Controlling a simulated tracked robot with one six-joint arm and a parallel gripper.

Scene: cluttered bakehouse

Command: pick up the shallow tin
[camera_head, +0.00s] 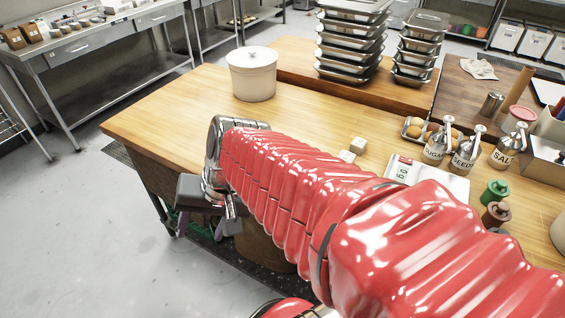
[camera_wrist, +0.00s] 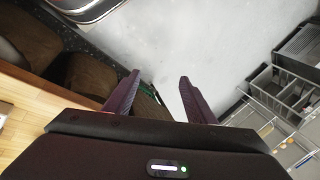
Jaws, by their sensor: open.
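I cannot single out a separate shallow tin. Metal tins or trays stand in a taller stack (camera_head: 350,48) and a shorter stack (camera_head: 418,48) at the back of the wooden table in the head view. My gripper (camera_wrist: 159,76) is open and empty in the wrist view, its dark fingers spread above the floor. In the head view it hangs at the table's left front edge, well apart from both stacks, its fingers mostly hidden. A rounded metallic edge (camera_wrist: 88,12) shows at the top of the wrist view, too cropped to identify.
On the wooden table (camera_head: 160,112) are a lidded white tub (camera_head: 252,74), small pale blocks (camera_head: 352,150), a scale (camera_head: 403,170) and pump bottles (camera_head: 438,145). Brown sacks (camera_wrist: 90,75) lie beneath the table edge. Wire racks (camera_wrist: 285,90) show right. Floor (camera_head: 70,230) is clear at left.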

